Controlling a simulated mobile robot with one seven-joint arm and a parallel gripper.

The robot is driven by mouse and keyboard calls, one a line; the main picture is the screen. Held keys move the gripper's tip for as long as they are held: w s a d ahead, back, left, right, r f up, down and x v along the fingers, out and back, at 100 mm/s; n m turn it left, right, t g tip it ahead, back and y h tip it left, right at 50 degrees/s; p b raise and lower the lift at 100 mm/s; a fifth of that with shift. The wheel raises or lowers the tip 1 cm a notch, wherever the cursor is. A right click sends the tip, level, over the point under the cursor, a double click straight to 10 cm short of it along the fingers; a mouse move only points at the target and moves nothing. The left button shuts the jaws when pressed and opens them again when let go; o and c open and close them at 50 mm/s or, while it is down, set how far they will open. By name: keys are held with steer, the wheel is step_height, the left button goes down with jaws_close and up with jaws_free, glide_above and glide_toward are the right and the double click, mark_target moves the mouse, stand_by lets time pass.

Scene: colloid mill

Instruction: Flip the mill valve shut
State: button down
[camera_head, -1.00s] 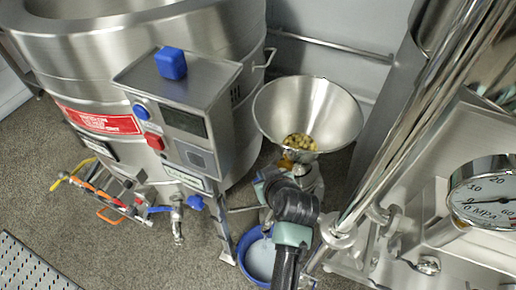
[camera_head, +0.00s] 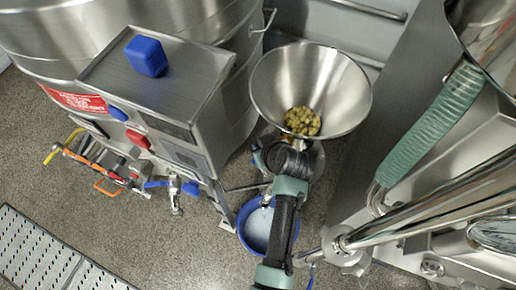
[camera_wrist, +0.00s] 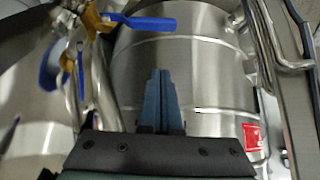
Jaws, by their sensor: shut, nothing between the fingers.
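The colloid mill's steel hopper (camera_head: 310,85) stands right of centre in the head view, with yellowish pieces (camera_head: 302,121) at its bottom. Its lower body is largely hidden by my arm. In the wrist view, a blue lever handle (camera_wrist: 140,22) lies roughly level on a brass valve fitting (camera_wrist: 88,18) at the upper left. I cannot tell for sure that this is the mill valve. The fingertips are hidden in the head view.
A blue bucket (camera_head: 258,232) stands on the floor below the hopper. A steel tank (camera_head: 190,28) with a control box (camera_head: 160,80) is at left, with another blue-handled valve (camera_head: 174,186) low beside it. Steel pipes and a green-wrapped hose (camera_head: 435,120) crowd the right.

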steer(key=shift+w+a+f+b, duration=0.15)
steer(key=shift+w+f+b, duration=0.2)
steer(key=shift+f, duration=0.85)
steer(key=shift+w+a+f+b, duration=0.15)
steer(key=shift+f+b, duration=0.35)
steer(key=shift+f, duration=0.65)
steer(key=shift+w+a+f+b, duration=0.1)
steer(key=shift+w+f+b, duration=0.25)
steer(key=shift+f, duration=0.85)
steer(key=shift+s+d, duration=0.25)
steer(key=shift+s, duration=0.35)
steer(key=shift+s+d+p, duration=0.8)
steer(key=shift+s+d, duration=0.75)
steer(key=shift+d, duration=0.1)
step_height(320, 180, up, 10)
steer(key=p, duration=0.3)
